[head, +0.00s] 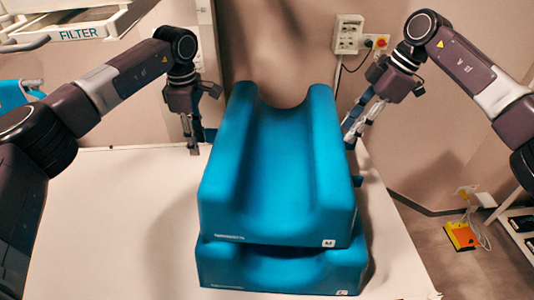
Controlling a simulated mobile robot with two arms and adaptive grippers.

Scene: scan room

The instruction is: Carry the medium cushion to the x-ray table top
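Two blue cushions with grooved tops are stacked on a white surface (100,220). The upper cushion (225,180) has a small label at its front right corner that seems to read M, so I take it as the medium cushion. The lower cushion (270,272) shows mainly at the front; the rest is hidden under the upper one. My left gripper (193,150) points down just left of the upper cushion's far part. My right gripper (350,140) points down at its right side. I cannot tell whether either touches it, or how far the fingers are apart.
A wall with a socket box (348,33) and a cable stands behind the white surface. A panel marked FILTER (80,33) is at the upper left. A yellow-orange item (461,236) lies on the floor at the right. The white surface is clear left of the cushions.

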